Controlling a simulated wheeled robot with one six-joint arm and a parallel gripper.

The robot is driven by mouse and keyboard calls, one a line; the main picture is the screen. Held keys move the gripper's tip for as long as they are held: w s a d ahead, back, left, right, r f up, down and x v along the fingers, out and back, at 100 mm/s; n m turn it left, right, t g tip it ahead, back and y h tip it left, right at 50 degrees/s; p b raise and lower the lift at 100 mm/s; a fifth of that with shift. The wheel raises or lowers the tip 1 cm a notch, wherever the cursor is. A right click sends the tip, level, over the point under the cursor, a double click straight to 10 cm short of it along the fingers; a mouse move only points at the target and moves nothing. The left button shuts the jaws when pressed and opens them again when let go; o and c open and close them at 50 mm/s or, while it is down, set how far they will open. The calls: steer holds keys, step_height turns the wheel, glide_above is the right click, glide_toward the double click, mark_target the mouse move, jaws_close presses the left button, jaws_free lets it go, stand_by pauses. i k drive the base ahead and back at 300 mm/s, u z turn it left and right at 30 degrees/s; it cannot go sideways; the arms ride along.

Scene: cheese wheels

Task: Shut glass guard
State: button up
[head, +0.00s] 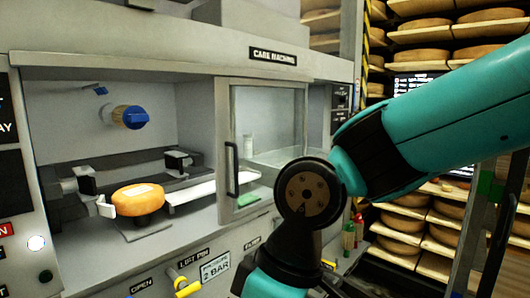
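The glass guard (267,140) is a framed clear pane on the front of the care machine (130,65). It stands at the right part of the machine's opening, and the left part of the opening is uncovered. A dark vertical handle (232,170) is on the guard's left edge. My teal arm reaches in from the right, in front of the guard's lower right corner. My gripper is not in view.
An orange cheese wheel (138,199) sits inside the open bay, near clamps and a blue-capped part (131,117). Yellow knobs (187,287) stick out below the bay. Shelves of cheese wheels (420,24) stand at the right.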

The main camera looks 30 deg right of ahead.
mark_target(223, 144)
steer(key=z, duration=0.45)
steer(key=k, duration=0.55)
steer(key=z, duration=0.85)
steer(key=i, duration=0.9)
steer(key=u, duration=0.65)
